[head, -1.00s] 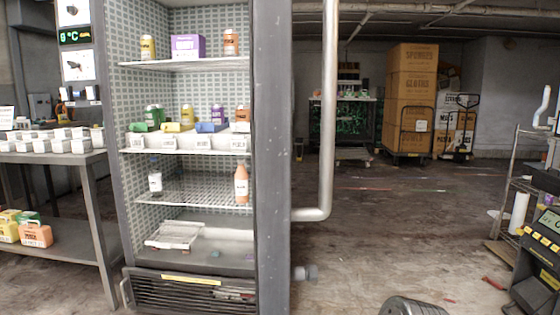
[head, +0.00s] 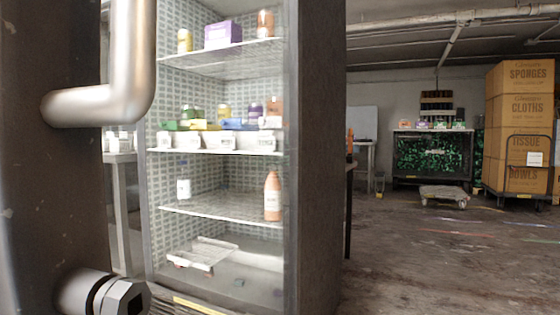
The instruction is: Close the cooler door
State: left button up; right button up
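The cooler (head: 318,150) stands in the middle left of the head view, with its lit shelves showing. The cooler door is open. Its dark edge frame (head: 50,200) is very close and fills the left side. A thick metal handle (head: 130,60) bends out from this frame at the upper left. A round bolt-like fitting (head: 115,297) sticks out lower down. The shelves look hazy, as if seen through the door's glass, but I cannot be sure. Neither of my grippers shows, and nothing visible touches the door.
Bottles, boxes and bins stand on the cooler shelves (head: 215,207). Open floor (head: 430,270) lies to the right. Stacked cartons (head: 518,120) on a cart, a low dolly (head: 444,195) and a rack (head: 432,155) stand farther back.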

aim_at(55, 251)
jog(key=k+l+u, duration=0.8)
jog(key=k+l, duration=0.55)
jog(key=l, duration=0.15)
